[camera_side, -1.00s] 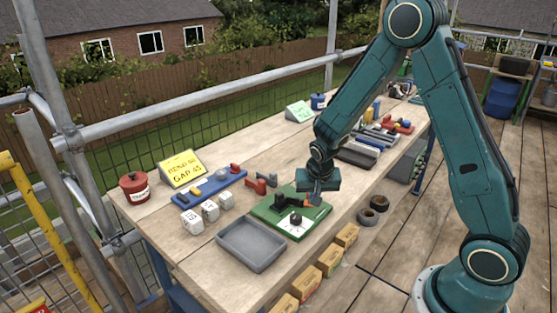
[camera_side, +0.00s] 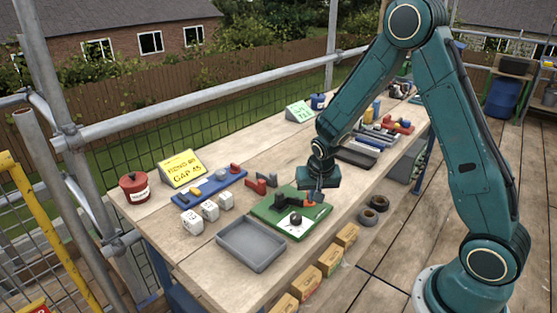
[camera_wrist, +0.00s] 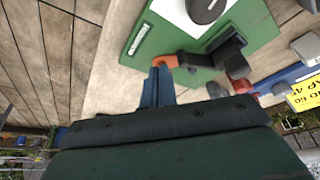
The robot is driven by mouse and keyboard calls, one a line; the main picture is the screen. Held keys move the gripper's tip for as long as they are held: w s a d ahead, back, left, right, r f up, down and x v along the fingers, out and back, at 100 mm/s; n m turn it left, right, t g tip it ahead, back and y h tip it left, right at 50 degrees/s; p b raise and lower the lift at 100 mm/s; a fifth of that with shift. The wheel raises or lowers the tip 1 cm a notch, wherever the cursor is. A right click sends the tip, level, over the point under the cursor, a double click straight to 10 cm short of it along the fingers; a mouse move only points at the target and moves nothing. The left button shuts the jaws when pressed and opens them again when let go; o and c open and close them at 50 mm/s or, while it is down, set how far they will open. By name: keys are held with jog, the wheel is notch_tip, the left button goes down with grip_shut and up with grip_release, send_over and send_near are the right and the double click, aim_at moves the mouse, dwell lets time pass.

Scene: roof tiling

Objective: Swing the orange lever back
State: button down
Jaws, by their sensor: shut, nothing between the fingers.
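The orange lever (camera_wrist: 167,61) projects from a black mechanism (camera_wrist: 222,50) on a green board (camera_wrist: 262,25). In the side view the orange lever (camera_side: 312,203) is at the right part of the green board (camera_side: 268,215). My gripper (camera_wrist: 158,75) is shut and empty, with its fingertips right at the lever's orange end; whether they touch it I cannot tell. In the side view my gripper (camera_side: 318,196) hangs down over the board's right side. A black round knob (camera_side: 296,219) sits on a white plate on the board.
A grey tray (camera_side: 251,244) lies in front of the board. White blocks (camera_side: 210,210), a blue rack (camera_side: 210,187) and a red tool (camera_side: 262,183) lie to the left and behind.

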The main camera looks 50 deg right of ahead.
jog(key=shift+w+d+n, duration=0.1)
jog(key=shift+d+n, duration=0.1)
jog(key=shift+n, duration=0.1)
jog(key=shift+w+d+n+t+y, duration=0.2)
jog(key=shift+d+n, duration=0.25)
jog(key=shift+n, duration=0.15)
jog(key=shift+w+d+n+t+y, duration=0.1)
jog(key=shift+w+d+n+y, duration=0.1)
jog(key=shift+d+n, duration=0.3)
jog(key=w+d+n, duration=0.1)
jog(key=n, duration=0.1)
jog(key=w+d+n+y, duration=0.1)
jog(key=n, duration=0.1)
jog(key=shift+t, duration=0.3)
jog(key=w+n, duration=0.1)
jog(key=w+d+n+y, duration=0.1)
jog(key=n, duration=0.1)
jog(key=shift+w+n+y, duration=0.2)
jog(key=shift+n+y, duration=0.1)
jog(key=shift+w+d+n+y, duration=0.2)
jog(key=shift+w+n+y, duration=0.2)
jog(key=shift+w+n, duration=0.65)
jog(key=shift+w+n+y, duration=0.3)
jog(key=shift+w+n, duration=0.2)
jog(key=shift+n, duration=0.55)
